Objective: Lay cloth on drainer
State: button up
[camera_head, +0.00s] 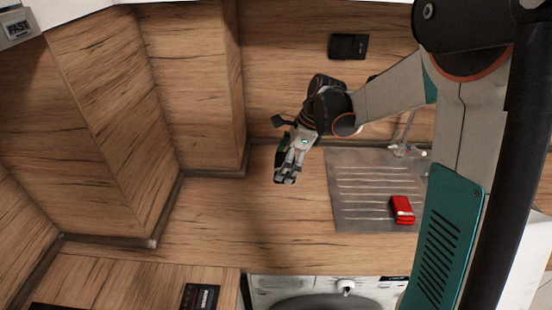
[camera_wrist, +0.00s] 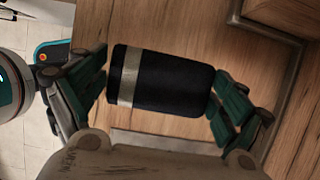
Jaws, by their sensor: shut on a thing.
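My gripper (camera_head: 287,172) hangs above the wooden worktop, left of the grey ribbed drainer (camera_head: 345,215). In the wrist view my gripper (camera_wrist: 160,95) has its dark green fingers closed on both ends of a black cylindrical thing (camera_wrist: 175,82) with a pale band near its left end. I cannot tell whether this is a rolled cloth or a container. In the head view the held thing is hard to make out. A small red thing (camera_head: 402,209) with a pale patch lies on the right part of the drainer; I cannot tell if it is cloth.
A tap (camera_head: 403,148) stands behind the drainer, partly hidden by my arm. The worktop (camera_head: 240,215) left of the drainer is clear. A white appliance (camera_head: 290,289) is below the front edge. A black wall fitting (camera_head: 348,46) is on the splashback.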

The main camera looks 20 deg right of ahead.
aim_at(367, 208)
jog(key=k, duration=1)
